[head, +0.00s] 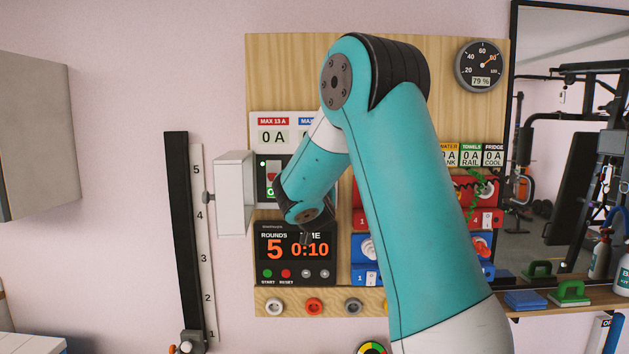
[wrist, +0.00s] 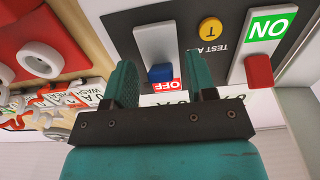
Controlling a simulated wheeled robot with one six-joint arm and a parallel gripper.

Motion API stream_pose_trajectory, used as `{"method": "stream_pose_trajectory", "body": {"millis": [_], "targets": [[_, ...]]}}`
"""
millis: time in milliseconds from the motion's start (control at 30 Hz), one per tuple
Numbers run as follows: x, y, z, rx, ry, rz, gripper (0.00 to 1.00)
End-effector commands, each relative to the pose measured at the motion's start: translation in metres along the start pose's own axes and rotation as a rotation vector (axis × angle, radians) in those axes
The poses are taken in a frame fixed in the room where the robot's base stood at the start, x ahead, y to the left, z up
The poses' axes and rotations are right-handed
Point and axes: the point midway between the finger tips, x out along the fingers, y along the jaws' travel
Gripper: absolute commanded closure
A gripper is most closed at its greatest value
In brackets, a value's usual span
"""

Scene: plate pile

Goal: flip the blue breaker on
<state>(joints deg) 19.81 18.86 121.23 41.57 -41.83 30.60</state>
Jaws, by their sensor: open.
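The blue breaker's lever (wrist: 160,73) sits at the end of its pale slot beside a red OFF label (wrist: 168,85) in the wrist view. My gripper (wrist: 161,61) is open, its two teal fingers apart. The blue lever appears between the fingertips, beyond them; I cannot tell whether they touch it. In the head view, my arm hides the blue breaker and the fingers cannot be made out clearly.
A yellow test button (wrist: 209,29) lies between the two breakers. In the head view, an open grey door (head: 233,195) stands left of the breaker box. A timer (head: 270,271) is below, and red and blue sockets (head: 368,245) are partly behind my arm.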

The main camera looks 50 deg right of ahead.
Motion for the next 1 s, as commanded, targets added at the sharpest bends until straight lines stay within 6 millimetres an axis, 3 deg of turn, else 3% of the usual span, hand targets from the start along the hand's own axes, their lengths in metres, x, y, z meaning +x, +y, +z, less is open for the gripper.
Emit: {"method": "stream_pose_trajectory", "body": {"millis": [367, 600, 1000], "targets": [[0.0074, 0.0003, 0.0007, -0.001, 0.000, 0.000, 0.49], [0.0073, 0.0003, 0.0006, -0.001, 0.000, 0.001, 0.98], [0.0058, 0.0001, -0.0073, 0.001, -0.072, 0.000, 0.98]]}}
